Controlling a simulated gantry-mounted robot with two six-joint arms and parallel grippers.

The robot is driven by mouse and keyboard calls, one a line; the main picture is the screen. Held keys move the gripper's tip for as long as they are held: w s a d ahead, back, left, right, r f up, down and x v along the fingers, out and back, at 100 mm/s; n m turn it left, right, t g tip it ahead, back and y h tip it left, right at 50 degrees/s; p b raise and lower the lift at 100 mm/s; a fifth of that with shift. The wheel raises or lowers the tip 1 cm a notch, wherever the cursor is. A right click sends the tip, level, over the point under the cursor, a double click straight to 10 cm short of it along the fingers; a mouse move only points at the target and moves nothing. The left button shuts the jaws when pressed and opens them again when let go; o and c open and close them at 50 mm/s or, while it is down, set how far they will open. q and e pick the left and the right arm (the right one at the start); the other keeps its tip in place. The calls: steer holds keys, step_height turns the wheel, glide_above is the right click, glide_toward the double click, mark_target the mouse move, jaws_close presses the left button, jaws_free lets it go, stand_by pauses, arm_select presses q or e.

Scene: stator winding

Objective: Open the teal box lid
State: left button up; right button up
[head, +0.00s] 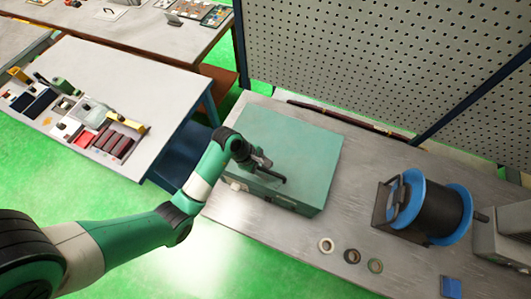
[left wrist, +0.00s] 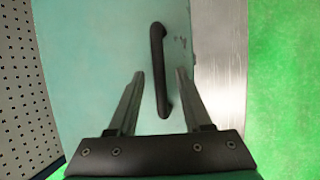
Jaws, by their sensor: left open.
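The teal box (head: 292,150) stands on the grey workbench with its lid shut. A dark bar handle (head: 270,174) lies on the lid near its front edge. My left gripper (head: 266,166) is over the lid at the handle, and its tips are hard to make out in the head view. In the left wrist view the gripper (left wrist: 160,75) is open, with one finger on each side of the lower part of the black handle (left wrist: 158,70). I cannot tell whether the fingers touch it. The teal lid (left wrist: 95,60) fills the middle of that view. My right gripper is not in view.
On the workbench (head: 230,225), a blue and black spool (head: 435,205) stands right of the box. Several small rings (head: 352,256) lie in front of it. A perforated panel (head: 370,60) rises behind the bench. A side table (head: 110,70) with parts is at left.

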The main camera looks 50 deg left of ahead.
arm_select(q)
steer(key=shift+c, duration=0.2)
jaws_close()
stand_by(1.3)
